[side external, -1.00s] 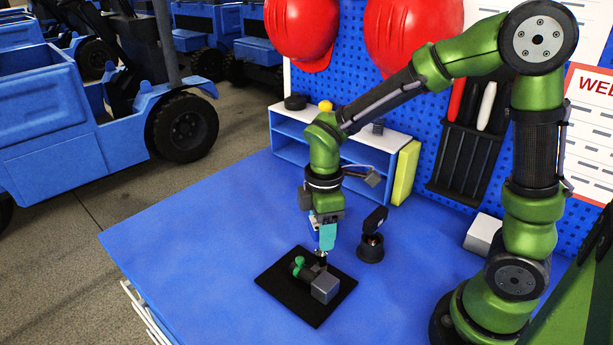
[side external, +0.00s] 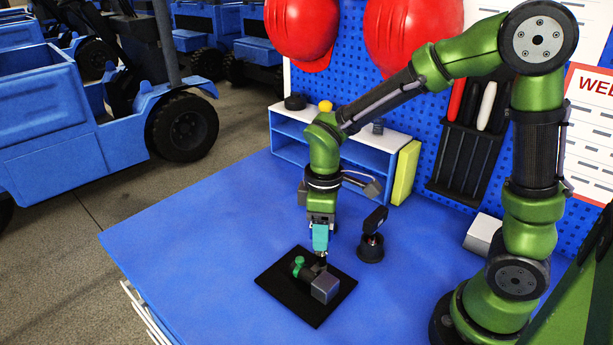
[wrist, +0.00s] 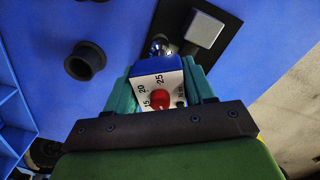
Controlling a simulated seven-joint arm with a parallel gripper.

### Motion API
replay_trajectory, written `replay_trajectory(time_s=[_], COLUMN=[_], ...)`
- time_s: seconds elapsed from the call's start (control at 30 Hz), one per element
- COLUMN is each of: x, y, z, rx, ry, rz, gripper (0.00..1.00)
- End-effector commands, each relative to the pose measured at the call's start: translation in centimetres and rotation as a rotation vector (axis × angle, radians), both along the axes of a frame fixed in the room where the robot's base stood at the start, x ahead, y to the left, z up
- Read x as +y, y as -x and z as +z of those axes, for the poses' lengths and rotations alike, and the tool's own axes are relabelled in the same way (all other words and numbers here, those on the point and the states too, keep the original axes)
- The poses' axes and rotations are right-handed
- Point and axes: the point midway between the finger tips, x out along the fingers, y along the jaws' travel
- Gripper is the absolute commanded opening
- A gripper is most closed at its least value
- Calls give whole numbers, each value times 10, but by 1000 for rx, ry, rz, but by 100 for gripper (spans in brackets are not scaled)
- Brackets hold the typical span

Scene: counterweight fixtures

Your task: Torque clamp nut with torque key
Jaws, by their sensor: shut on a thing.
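My gripper (side external: 320,238) has teal fingers and points down over the fixture. It is shut on the torque key (wrist: 158,80), a blue body with a white dial face marked 15, 20 and 25 and a red knob. The key's shiny lower end reaches down toward the black plate, near the clamp. The clamp fixture on the plate (side external: 287,288) has a grey block (side external: 325,287) and a green knob (side external: 299,262). The block also shows in the wrist view (wrist: 204,30). The clamp nut is hidden or too small to make out, so I cannot tell whether the key sits on it.
A black round holder (side external: 370,251) with a dark upright piece stands behind the plate. A blue and white shelf (side external: 345,160) stands at the back, with a yellow-green block (side external: 406,173) at its end. The blue table (side external: 190,240) is clear to the left.

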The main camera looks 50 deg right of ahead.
Motion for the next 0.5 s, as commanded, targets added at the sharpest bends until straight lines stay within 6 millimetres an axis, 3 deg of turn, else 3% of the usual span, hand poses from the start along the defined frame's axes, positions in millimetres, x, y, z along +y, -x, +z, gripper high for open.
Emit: replay_trajectory(time_s=[0.13, 0.5], x=[0, 0], y=[0, -1], z=[0, 5], rx=[-1, -2], ry=[-1, 0], rz=[-161, -157], gripper=[5, 5])
